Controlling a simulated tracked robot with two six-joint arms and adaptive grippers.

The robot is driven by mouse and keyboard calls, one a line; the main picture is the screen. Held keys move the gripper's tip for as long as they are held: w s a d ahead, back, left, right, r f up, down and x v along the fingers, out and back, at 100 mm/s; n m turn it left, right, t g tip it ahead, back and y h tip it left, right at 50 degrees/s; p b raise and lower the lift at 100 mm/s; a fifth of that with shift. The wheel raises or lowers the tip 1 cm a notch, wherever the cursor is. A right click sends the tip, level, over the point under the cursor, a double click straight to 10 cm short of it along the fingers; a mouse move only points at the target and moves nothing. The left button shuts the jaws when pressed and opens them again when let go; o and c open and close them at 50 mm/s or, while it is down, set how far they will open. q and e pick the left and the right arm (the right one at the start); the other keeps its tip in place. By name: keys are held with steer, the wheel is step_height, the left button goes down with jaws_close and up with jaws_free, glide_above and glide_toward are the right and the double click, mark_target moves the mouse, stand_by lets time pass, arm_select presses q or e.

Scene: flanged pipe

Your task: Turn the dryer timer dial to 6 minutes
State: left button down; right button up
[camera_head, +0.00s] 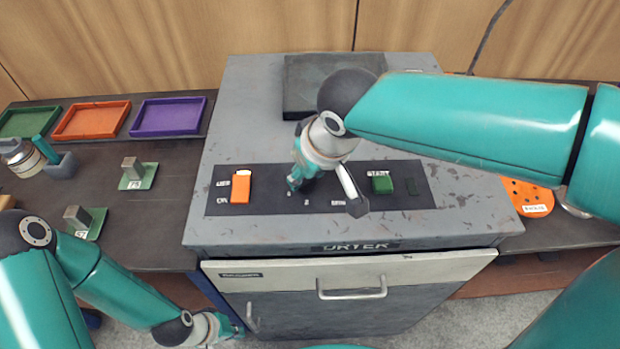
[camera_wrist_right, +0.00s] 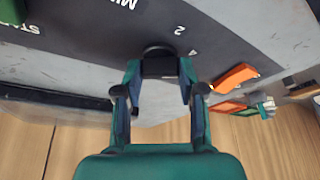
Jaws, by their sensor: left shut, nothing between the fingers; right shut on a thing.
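The dryer (camera_head: 225,120) is a worn grey cabinet with a black control panel (camera_head: 270,200) on its sloping top. My right gripper (camera_head: 300,186) reaches down to the middle of the panel and is shut on the dark timer dial. In the right wrist view the dial (camera_wrist_right: 158,51) sits between the fingertips (camera_wrist_right: 160,72). The marks 2, 4 and MIN show beside it; which mark the dial points to cannot be told. My left gripper (camera_head: 238,331) is low at the front left of the dryer, shut and empty, partly cut off by the frame edge.
An orange switch (camera_head: 241,187) and a green START button (camera_head: 382,184) flank the dial. A dark plate (camera_head: 300,80) lies behind the panel. Trays (camera_head: 168,116) and small metal blocks on green bases (camera_head: 138,177) stand on the left bench. The dryer door handle (camera_head: 352,290) sticks out in front.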

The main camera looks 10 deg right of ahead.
steer(key=m+h+b, duration=0.1)
steer(key=m+b, duration=0.1)
steer(key=shift+a+f+m, duration=0.1)
steer(key=shift+a+m, duration=0.05)
steer(key=shift+m, duration=0.25)
steer(key=m+h+b, duration=0.1)
steer(key=m, duration=0.1)
steer(key=shift+m, duration=0.4)
steer(key=m+h+b, duration=0.1)
steer(key=m, duration=0.1)
steer(key=shift+m, duration=0.4)
steer(key=shift+w+a+m+g+h+b, duration=0.1)
steer(key=shift+m+g+h+b, duration=0.5)
steer(key=shift+m, duration=1.2)
steer(key=shift+r, duration=0.2)
steer(key=o, duration=1.1)
steer(key=shift+f, duration=0.1)
steer(key=shift+o, duration=0.2)
